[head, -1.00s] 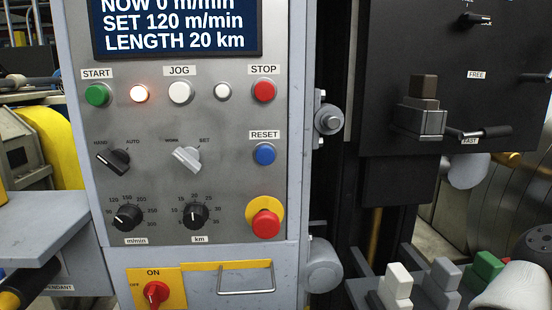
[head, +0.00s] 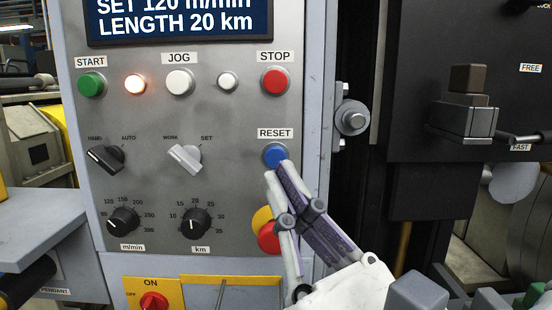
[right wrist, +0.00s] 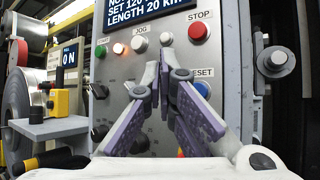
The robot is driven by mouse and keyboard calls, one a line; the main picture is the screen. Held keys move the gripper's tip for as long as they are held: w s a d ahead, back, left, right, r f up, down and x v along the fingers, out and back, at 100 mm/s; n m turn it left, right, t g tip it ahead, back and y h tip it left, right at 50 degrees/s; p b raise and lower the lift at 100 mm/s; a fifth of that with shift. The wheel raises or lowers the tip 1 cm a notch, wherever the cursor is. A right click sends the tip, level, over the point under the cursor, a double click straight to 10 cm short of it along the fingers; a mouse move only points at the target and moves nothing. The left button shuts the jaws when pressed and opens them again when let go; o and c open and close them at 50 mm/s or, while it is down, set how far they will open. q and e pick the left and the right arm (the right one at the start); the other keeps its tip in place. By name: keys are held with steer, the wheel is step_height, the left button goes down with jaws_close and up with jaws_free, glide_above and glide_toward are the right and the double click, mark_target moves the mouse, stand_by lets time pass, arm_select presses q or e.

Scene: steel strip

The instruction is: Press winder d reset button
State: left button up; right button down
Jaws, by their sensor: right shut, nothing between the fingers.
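The blue reset button (head: 275,155) sits under the RESET label on the grey control panel (head: 230,120). My right gripper (head: 276,168) reaches up from the lower right, its shut fingertips at the lower edge of the blue button in the head view. I cannot tell whether they touch it. In the right wrist view the shut fingers (right wrist: 167,60) stand in front of the panel, and the blue button (right wrist: 202,89) shows to their right, partly hidden. My left gripper is not in view.
The red emergency stop (head: 269,238) on its yellow base is just below, partly hidden by my right gripper. The red STOP button (head: 275,81) is above. Selector switches and dials fill the panel's left. A metal bolt bracket (head: 352,118) sticks out to the right.

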steer(key=b, duration=0.1)
glide_toward(264, 131)
step_height(264, 131, up, 2)
steer(key=a, duration=0.2)
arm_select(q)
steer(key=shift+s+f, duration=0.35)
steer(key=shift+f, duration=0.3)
arm_select(e)
steer(key=shift+w+d+r, duration=0.1)
steer(key=shift+w+r, duration=0.15)
steer(key=shift+w, duration=0.15)
stand_by(0.3)
arm_select(q)
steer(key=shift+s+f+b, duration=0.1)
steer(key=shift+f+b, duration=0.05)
steer(key=shift+b, duration=0.2)
arm_select(e)
steer(key=shift+w, duration=0.4)
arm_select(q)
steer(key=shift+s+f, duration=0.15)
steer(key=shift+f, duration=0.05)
arm_select(e)
steer(key=shift+w, duration=0.65)
steer(key=shift+s, duration=0.15)
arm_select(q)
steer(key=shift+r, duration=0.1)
arm_select(e)
steer(key=shift+s, duration=0.9)
